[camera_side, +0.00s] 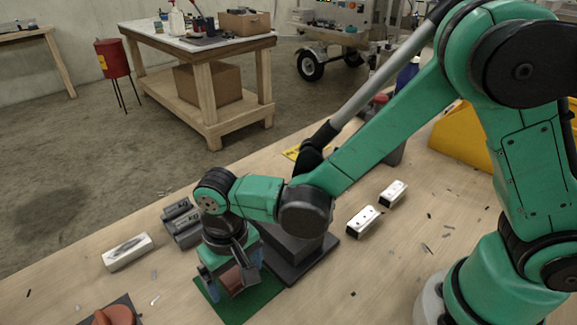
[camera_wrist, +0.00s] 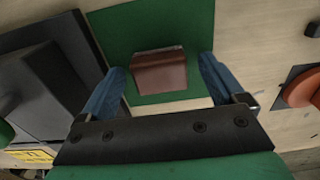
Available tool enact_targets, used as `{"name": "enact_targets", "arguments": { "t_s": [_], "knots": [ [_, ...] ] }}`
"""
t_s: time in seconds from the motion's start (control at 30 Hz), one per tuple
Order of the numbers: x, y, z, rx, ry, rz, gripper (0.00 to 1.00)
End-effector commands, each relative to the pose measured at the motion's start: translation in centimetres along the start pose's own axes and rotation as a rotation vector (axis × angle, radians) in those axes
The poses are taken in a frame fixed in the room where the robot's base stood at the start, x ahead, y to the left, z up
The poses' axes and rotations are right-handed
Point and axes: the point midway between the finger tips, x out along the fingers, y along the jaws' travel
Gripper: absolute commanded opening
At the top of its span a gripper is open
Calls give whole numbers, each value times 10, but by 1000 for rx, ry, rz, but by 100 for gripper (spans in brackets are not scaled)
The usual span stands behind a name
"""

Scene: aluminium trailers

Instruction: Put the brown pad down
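The brown pad (camera_wrist: 160,72) is a small reddish-brown block over the green mat (camera_wrist: 110,25). In the wrist view it sits between the two blue fingers of my gripper (camera_wrist: 162,70), with a gap on each side. My gripper is open around it and does not appear to touch it. In the side view my gripper (camera_side: 232,284) points down low over the green mat (camera_side: 250,303), and the brown pad (camera_side: 236,277) shows partly between the fingers. The pad appears to rest on the mat, but its underside is hidden.
A dark grey block on a base plate (camera_side: 293,268) stands close by on the right. Grey parts (camera_side: 182,222) and a white block (camera_side: 127,251) lie to the left. An orange knob (camera_side: 115,315) is at the front. White blocks (camera_side: 365,221) lie farther right.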

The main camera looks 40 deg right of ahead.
Motion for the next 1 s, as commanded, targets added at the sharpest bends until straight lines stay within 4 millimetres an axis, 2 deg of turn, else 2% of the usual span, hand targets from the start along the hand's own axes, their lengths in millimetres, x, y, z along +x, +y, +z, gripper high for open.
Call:
{"name": "enact_targets", "arguments": {
  "t_s": [0.17,0.27,0.7,0.83,1.0],
  "knots": [
    [-3,0,0,0,0,0,89],
    [-12,0,0,0,0,0,89],
    [-94,0,0,0,0,0,89],
    [-111,0,0,0,0,0,89],
    [-122,2,0,1,5,-3,89]
  ]
}}
